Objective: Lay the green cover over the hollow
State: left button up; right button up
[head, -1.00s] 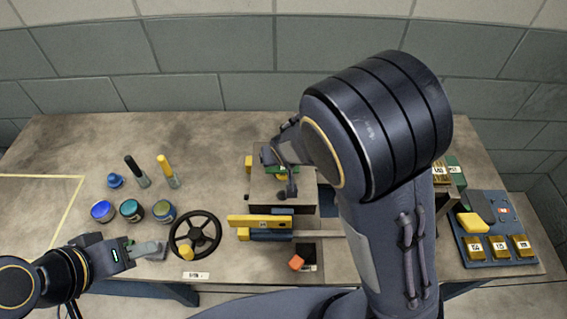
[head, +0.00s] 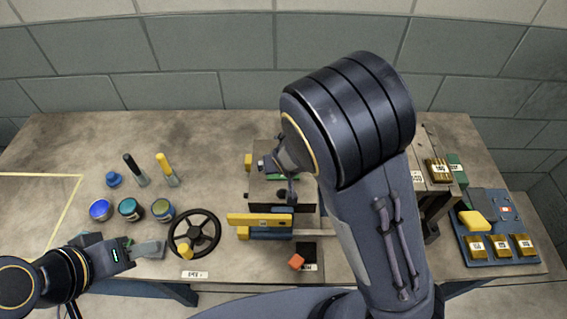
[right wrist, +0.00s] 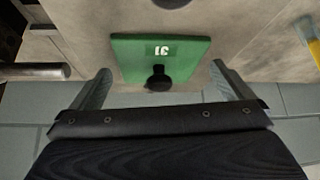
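The green cover (right wrist: 135,62) is a flat square plate with a black knob (right wrist: 158,78) and a pale number label. In the right wrist view it lies ahead of my right gripper (right wrist: 160,88), whose two fingers are spread wide either side of the knob, apart from it. In the head view only a green sliver (head: 258,178) shows on top of the block (head: 268,198), behind my right gripper (head: 276,180). I cannot make out the hollow. My left gripper (head: 152,249) hovers low at the left, beside the black handwheel (head: 207,222); its finger gap is unclear.
A yellow bar (head: 260,220) and an orange piece (head: 296,261) are in front of the block. Several jars (head: 131,209) stand left. A blue tray (head: 507,257) with brass blocks and a yellow piece (head: 474,221) is at right.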

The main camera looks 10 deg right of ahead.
jog(key=shift+r+p, duration=0.35)
jog(key=p+v, duration=0.2)
jog(key=v, duration=0.9)
jog(key=s+d+r+y, duration=0.1)
jog(key=s+d+r, duration=0.1)
jog(key=s, duration=0.4)
jog(key=s+d+r+m+y, duration=0.1)
jog(key=s+d+r, duration=0.2)
jog(key=s+d, duration=0.2)
jog(key=s+d+r+g+y, duration=0.1)
jog(key=s+d+r+y, duration=0.1)
jog(key=s, duration=0.6)
jog(key=shift+d+r+m, duration=0.3)
jog(key=shift+d+r, duration=0.25)
jog(key=shift+d, duration=0.35)
jog(key=shift+c, duration=0.3)
